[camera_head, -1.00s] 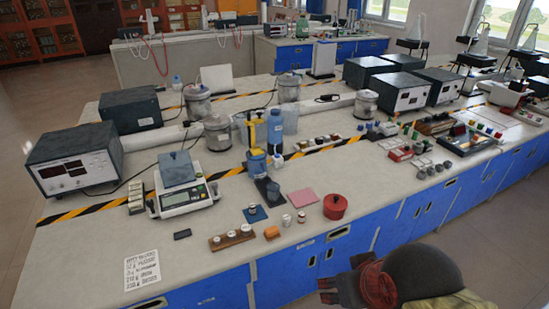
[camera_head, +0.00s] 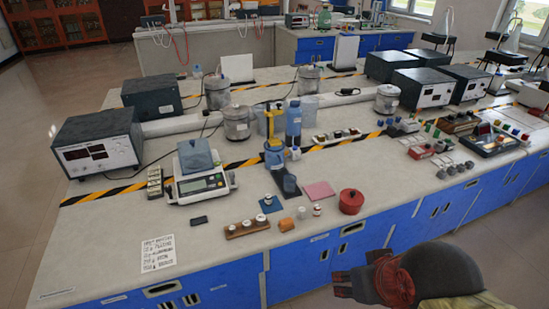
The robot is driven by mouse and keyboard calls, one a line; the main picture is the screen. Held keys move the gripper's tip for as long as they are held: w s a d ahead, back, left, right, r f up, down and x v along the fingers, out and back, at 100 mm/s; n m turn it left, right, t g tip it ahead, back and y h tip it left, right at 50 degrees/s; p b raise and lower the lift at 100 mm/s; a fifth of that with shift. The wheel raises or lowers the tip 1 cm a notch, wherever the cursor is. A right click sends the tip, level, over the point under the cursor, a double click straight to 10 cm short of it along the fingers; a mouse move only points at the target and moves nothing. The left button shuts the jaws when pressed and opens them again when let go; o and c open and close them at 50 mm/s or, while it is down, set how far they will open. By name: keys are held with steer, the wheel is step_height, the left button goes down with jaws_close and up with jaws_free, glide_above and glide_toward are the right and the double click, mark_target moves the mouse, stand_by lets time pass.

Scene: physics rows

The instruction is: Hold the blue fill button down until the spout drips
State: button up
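A blue dispenser with a yellow upper part (camera_head: 274,153) stands on the bench, near the middle of the head view. A dark cup (camera_head: 290,184) stands on a dark base in front of it. The blue fill button and the spout are too small to make out, and no drip can be seen. My gripper (camera_head: 341,284) is at the lower right, in front of the bench's blue cabinets and well apart from the dispenser. Its fingers are small and dark, and I cannot tell if they are open or shut.
A balance (camera_head: 200,187) stands left of the dispenser and a blue bottle (camera_head: 293,124) behind it. A red pot (camera_head: 351,201), a pink pad (camera_head: 320,190) and a wooden rack with small jars (camera_head: 247,228) lie nearer the front edge.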

steer(key=shift+c, duration=1.2)
jaws_close()
stand_by(0.4)
